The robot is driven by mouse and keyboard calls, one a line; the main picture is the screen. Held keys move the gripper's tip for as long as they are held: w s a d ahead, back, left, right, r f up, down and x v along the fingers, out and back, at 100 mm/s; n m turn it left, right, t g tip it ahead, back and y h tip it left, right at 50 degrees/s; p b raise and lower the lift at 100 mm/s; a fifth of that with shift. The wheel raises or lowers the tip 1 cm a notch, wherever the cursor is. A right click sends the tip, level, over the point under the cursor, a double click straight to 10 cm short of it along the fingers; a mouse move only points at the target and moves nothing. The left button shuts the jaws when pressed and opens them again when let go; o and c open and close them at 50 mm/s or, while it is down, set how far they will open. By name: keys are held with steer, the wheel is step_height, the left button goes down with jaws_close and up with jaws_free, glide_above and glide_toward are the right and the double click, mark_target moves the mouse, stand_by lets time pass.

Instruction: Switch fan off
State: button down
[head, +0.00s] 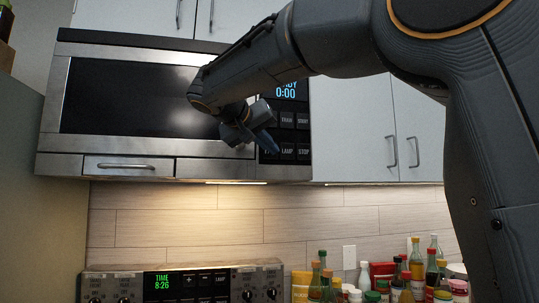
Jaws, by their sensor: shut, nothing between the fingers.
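The microwave (180,147) hangs under the upper cabinets, with a dark door window and a black control panel (296,137) on its right side. The panel display (286,88) reads 0:00 in blue. The LAMP button (287,152) and STOP button (304,152) are in the bottom row. A button at that row's left, its label starting with F, is partly hidden by my gripper. My gripper (271,147) is shut and empty, pointing down and right, with its tips over that button. I cannot tell whether they touch it.
A light glows under the microwave onto the tiled wall (160,225). The stove's control panel (185,283) with knobs and a clock stands below. Several bottles and jars (390,280) crowd the lower right. White cabinet doors (350,130) are behind my arm.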

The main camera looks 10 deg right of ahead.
steer(key=shift+s, duration=0.15)
steer(key=shift+s+b, duration=1.6)
steer(key=shift+s, duration=1.25)
step_height(320, 180, down, 37)
steer(key=s+n+g+y, duration=0.1)
steer(key=n+g+y, duration=0.4)
steer(key=s+f+m+g+y, duration=0.1)
steer(key=s+f+g+y, duration=0.1)
steer(key=s+f, duration=0.8)
steer(key=s+f+g+y, duration=0.3)
steer(key=s+f, duration=0.8)
steer(key=f, duration=0.6)
steer(key=shift+d+m, duration=0.4)
steer(key=shift+d, duration=0.05)
steer(key=shift+r, duration=0.1)
